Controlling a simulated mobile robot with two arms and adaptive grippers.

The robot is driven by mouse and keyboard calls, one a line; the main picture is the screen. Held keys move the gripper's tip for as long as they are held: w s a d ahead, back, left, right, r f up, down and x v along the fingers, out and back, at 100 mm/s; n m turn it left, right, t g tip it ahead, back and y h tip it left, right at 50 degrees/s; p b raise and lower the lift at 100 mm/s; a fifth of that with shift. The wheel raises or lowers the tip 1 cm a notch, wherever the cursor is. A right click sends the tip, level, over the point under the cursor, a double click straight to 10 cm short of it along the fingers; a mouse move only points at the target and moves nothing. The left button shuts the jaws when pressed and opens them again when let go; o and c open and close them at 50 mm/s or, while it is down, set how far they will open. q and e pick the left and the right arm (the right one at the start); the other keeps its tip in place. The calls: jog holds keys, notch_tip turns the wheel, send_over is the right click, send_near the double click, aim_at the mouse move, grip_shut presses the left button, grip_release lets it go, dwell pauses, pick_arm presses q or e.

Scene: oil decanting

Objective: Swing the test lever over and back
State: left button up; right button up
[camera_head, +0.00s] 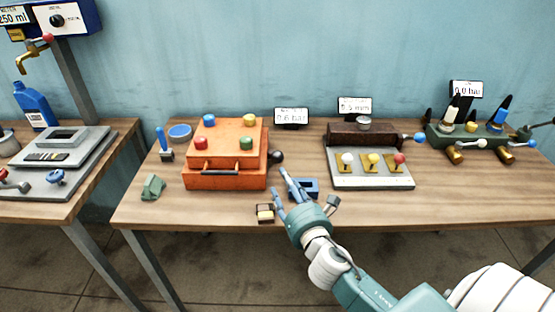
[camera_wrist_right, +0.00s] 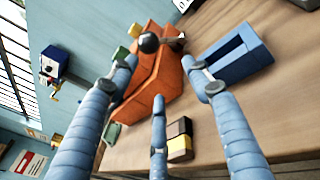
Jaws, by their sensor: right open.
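A lever with a black ball knob (camera_head: 276,157) sticks out at the right side of the orange box (camera_head: 227,181). No label marks it as the test lever. In the right wrist view the black knob (camera_wrist_right: 149,43) shows beyond the fingers, with a short metal rod beside it. My right gripper (camera_head: 284,184) is open, its blue fingers spread and empty. It is just in front of and below the knob, apart from it, near the box's front right corner. My left gripper is not in view.
A blue open block (camera_head: 304,187) lies right beside my right fingers, and a small black-and-yellow block (camera_head: 265,212) lies near the table's front edge. A panel with white, yellow and red knobs (camera_head: 372,182) stands to the right. The table's front right is clear.

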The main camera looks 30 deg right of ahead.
aim_at(279, 162)
jog(key=w+d+n, duration=0.1)
jog(key=w, duration=0.2)
jog(key=w+d+r+n, duration=0.1)
jog(key=w+n, duration=0.1)
jog(key=w, duration=0.2)
jog(key=w+d+r+n+h+p, duration=0.1)
jog(key=w, duration=0.2)
jog(key=shift+w+d+n+t, duration=0.1)
jog(key=shift+w+n+t, duration=0.15)
jog(key=shift+n+t, duration=0.15)
grip_shut()
